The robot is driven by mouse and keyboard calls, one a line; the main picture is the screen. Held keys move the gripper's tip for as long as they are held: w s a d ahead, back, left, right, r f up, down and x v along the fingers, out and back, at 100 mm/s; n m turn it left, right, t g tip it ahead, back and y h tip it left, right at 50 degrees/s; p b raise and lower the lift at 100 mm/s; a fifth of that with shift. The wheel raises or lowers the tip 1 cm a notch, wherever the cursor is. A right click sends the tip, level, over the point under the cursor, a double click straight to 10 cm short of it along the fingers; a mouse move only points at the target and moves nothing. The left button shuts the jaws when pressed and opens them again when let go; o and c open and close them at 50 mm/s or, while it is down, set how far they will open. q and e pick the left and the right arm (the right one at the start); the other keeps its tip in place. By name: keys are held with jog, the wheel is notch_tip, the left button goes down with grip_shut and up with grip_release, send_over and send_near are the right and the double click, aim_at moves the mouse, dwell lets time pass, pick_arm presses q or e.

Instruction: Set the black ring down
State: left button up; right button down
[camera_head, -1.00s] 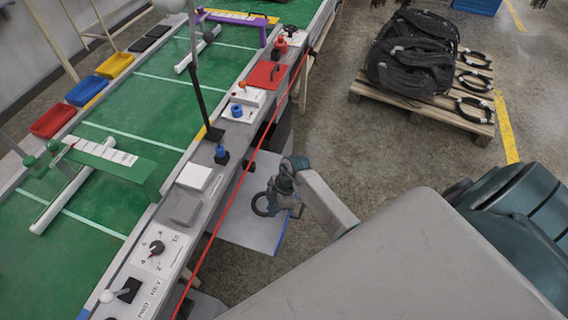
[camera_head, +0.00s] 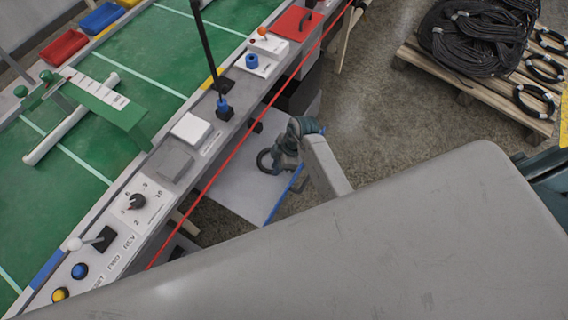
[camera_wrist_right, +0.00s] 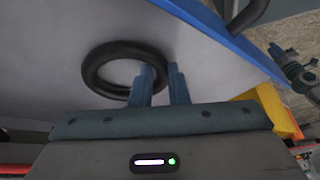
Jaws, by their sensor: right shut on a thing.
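The black ring (camera_head: 266,161) is in my right gripper (camera_head: 276,158), over a pale grey board with a blue edge (camera_head: 240,190) beside the conveyor. In the right wrist view the ring (camera_wrist_right: 100,66) lies flat-looking against the pale board (camera_wrist_right: 45,60), and the right gripper's fingers (camera_wrist_right: 160,85) are closed on its near right side. Whether the ring touches the board cannot be told. My left gripper is not in view.
A red cord (camera_head: 232,160) runs along the conveyor's edge (camera_head: 160,205), which carries buttons and knobs. A wooden pallet (camera_head: 480,85) with black hose coils (camera_head: 475,40) and several black rings stands at the upper right. Bare floor lies between.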

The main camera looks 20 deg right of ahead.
jog(key=shift+s+a+r, duration=0.1)
jog(key=shift+a, duration=0.15)
jog(key=c, duration=1.4)
grip_release()
jog(key=shift+f, duration=0.2)
jog(key=shift+r, duration=0.2)
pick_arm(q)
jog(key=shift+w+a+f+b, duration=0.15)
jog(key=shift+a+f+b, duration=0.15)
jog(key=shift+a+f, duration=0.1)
pick_arm(e)
jog(key=v, duration=1.2)
jog(key=shift+a, duration=0.1)
